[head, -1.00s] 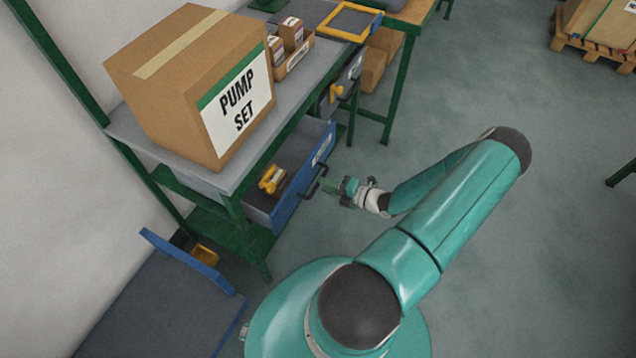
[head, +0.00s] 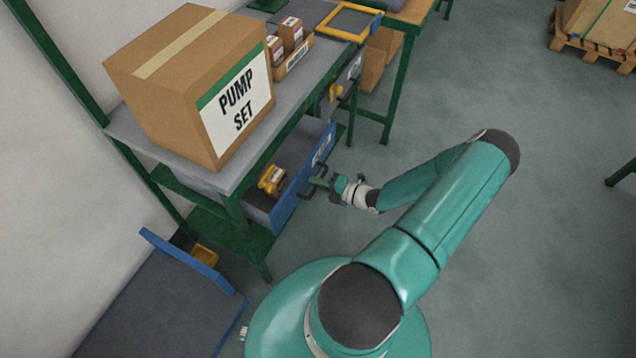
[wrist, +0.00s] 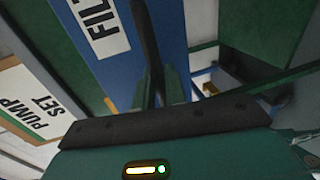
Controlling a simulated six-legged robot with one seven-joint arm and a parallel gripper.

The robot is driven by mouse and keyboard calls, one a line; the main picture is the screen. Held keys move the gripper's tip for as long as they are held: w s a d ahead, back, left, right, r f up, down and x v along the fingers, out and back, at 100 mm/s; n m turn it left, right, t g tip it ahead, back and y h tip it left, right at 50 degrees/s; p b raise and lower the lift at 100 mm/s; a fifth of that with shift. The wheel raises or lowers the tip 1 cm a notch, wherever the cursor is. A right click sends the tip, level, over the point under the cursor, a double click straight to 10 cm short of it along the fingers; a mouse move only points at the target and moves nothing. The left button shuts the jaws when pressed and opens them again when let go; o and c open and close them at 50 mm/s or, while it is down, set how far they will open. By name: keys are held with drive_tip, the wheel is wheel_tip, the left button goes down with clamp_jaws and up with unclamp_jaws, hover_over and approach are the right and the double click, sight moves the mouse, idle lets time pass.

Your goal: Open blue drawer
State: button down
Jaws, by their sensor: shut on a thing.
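The blue drawer (head: 300,187) stands pulled out from under the bench in the head view, with its inside showing. A yellow item (head: 272,179) lies in it. A dark bar handle (head: 309,189) is on its blue front. My gripper (head: 318,182) is at this handle, shut on it, outside the drawer front. In the wrist view the dark handle bar (wrist: 147,45) runs down between the green fingers, beside the blue front (wrist: 170,45) with a white label (wrist: 101,25).
A cardboard "PUMP SET" box (head: 185,90) and small boxes (head: 290,45) stand on the bench top (head: 240,165). Another drawer with a yellow item (head: 336,91) is farther along. A blue-edged dark surface (head: 160,310) lies at lower left.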

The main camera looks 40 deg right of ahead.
drive_tip(key=f+v, duration=0.3)
drive_tip(key=v, duration=1.2)
drive_tip(key=shift+s, duration=0.6)
drive_tip(key=shift+d, duration=0.1)
drive_tip(key=c, duration=1.6)
unclamp_jaws()
drive_tip(key=shift+f, duration=0.1)
drive_tip(key=shift+o, duration=0.2)
drive_tip(key=v, duration=1.4)
